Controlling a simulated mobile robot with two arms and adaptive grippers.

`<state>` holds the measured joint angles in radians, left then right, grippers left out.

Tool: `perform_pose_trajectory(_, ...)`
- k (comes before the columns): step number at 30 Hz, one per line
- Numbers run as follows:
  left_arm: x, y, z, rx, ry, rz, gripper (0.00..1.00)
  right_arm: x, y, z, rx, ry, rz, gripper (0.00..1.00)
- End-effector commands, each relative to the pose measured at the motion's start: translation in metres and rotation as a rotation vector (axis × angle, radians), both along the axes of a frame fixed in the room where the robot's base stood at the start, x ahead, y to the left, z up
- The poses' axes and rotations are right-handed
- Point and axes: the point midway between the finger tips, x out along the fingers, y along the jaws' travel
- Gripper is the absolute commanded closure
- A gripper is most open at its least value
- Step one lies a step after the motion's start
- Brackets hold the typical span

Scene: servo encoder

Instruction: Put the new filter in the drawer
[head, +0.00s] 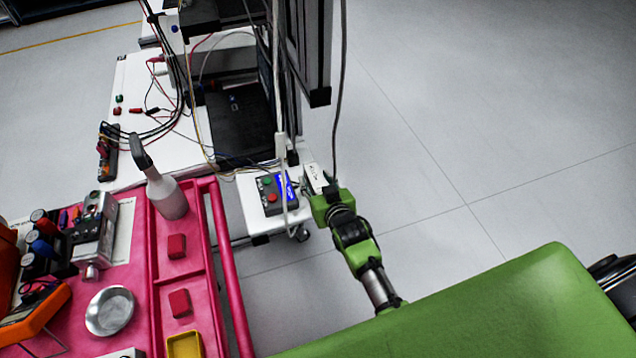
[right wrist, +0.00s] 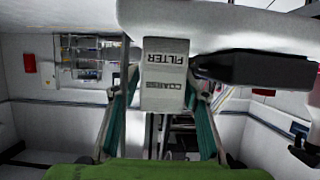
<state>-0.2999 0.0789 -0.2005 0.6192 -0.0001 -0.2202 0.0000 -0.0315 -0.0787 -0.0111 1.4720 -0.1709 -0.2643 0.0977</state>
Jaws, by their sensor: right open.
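A small white box lettered FILTER and COARSE (right wrist: 165,75) fills the middle of the right wrist view, with its lettering upside down. My right gripper (right wrist: 163,92) is open, with one teal finger on each side of the box. I cannot tell whether the fingers touch it. In the head view my right gripper (head: 316,188) is at the small white stand, and a white lettered piece, likely the same filter box (head: 315,177), shows at its tip. No drawer can be made out clearly. My left gripper is not in view.
Cables hang close by. A pink cart (head: 228,270) carries a spray bottle (head: 166,192), a metal dish (head: 110,311) and tools. The floor at right is clear.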

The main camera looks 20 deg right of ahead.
Motion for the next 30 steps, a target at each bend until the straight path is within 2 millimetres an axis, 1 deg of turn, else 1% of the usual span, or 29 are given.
perform_pose_trajectory(1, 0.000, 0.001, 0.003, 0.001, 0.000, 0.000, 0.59, 0.000, 0.000, 0.004, 0.000, -0.001, 0.000, 0.59)
perform_pose_trajectory(5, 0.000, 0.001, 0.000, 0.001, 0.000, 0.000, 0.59, -0.011, 0.000, 0.005, -0.001, 0.001, 0.000, 0.59)
perform_pose_trajectory(8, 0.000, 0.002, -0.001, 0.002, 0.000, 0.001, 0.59, -0.024, 0.000, 0.010, -0.001, 0.001, 0.000, 0.59)
perform_pose_trajectory(15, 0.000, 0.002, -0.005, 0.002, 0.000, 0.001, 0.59, -0.065, 0.000, 0.026, -0.001, 0.002, 0.000, 0.59)
perform_pose_trajectory(21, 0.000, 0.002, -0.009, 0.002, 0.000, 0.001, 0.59, -0.094, 0.001, 0.038, -0.001, 0.002, 0.001, 0.59)
perform_pose_trajectory(24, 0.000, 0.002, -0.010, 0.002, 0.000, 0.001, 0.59, -0.103, 0.001, 0.043, 0.000, 0.002, 0.002, 0.59)
perform_pose_trajectory(30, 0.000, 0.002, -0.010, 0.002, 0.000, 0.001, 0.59, -0.111, 0.001, 0.047, 0.000, 0.001, 0.002, 0.59)
